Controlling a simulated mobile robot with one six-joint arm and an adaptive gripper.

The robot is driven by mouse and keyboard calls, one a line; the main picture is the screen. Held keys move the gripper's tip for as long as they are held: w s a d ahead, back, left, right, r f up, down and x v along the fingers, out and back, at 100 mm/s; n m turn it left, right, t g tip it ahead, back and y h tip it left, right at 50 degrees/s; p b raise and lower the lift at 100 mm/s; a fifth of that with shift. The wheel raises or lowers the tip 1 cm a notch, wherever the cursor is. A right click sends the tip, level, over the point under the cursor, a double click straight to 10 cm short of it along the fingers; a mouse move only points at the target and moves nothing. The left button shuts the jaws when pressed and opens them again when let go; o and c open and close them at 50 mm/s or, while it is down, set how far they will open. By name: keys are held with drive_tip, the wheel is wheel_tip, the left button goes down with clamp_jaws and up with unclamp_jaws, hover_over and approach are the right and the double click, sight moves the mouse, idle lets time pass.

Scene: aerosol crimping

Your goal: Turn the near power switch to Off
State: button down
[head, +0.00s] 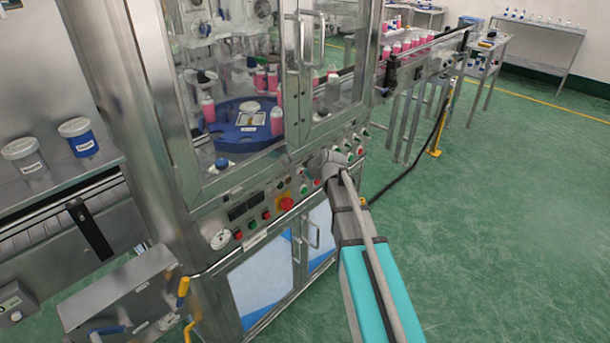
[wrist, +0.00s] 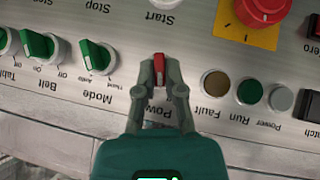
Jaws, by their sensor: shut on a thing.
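The power switch (wrist: 159,66) is a small red knob on the steel panel (wrist: 130,20). Its "Power" label is partly covered by my gripper. The wrist view shows the panel upside down. My gripper (wrist: 159,76) has one finger on each side of the red knob and is shut on it. The knob's handle stands roughly upright in the wrist view. Its position marks are hidden, so I cannot tell On from Off. In the head view my gripper (head: 326,163) is at the cabinet's control panel (head: 262,238), and my arm hides the switch.
Close by in the wrist view are the green Mode knob (wrist: 97,57), the green Belt knob (wrist: 42,46), the Fault lamp (wrist: 215,84) and a red emergency button (wrist: 263,8) on yellow. Glass cabinet doors (head: 235,90) stand above the panel. Open green floor lies to the right.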

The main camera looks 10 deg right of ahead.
drive_tip(key=shift+s+a+f+n+t+h+b, duration=0.15)
drive_tip(key=shift+s+n+t+h+b, duration=0.1)
drive_tip(key=shift+n+t+h+b, duration=0.55)
drive_tip(key=c, duration=0.7)
unclamp_jaws()
drive_tip(key=shift+c, duration=0.2)
drive_tip(key=shift+w, duration=0.1)
